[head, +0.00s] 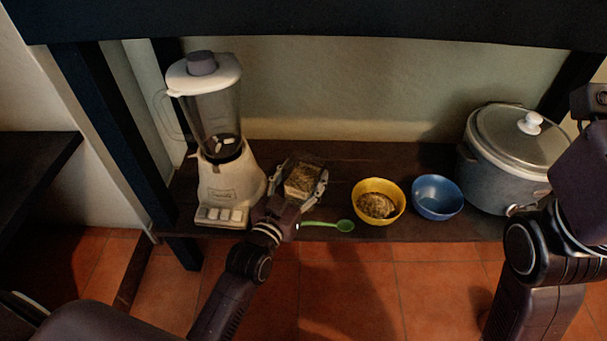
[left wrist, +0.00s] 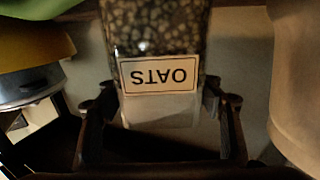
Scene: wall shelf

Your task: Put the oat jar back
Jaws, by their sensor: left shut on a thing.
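The oat jar (head: 303,178) is a clear, squarish jar of oats between the blender and the yellow bowl. My left gripper (head: 303,184) is shut on it, with one finger on each side. In the left wrist view, the jar's "OATS" label (left wrist: 158,78) appears upside down between the fingers (left wrist: 160,120). I cannot tell whether the jar's base touches the shelf. My right arm is at the right edge of the head view, and I cannot make out its gripper there.
The blender (head: 228,185) stands close left of the jar. A green spoon (head: 345,225) lies near the front edge of the dark shelf (head: 400,158). To the right are a yellow bowl (head: 397,212) with food, a blue bowl (head: 440,208) and a lidded cooker (head: 485,168).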

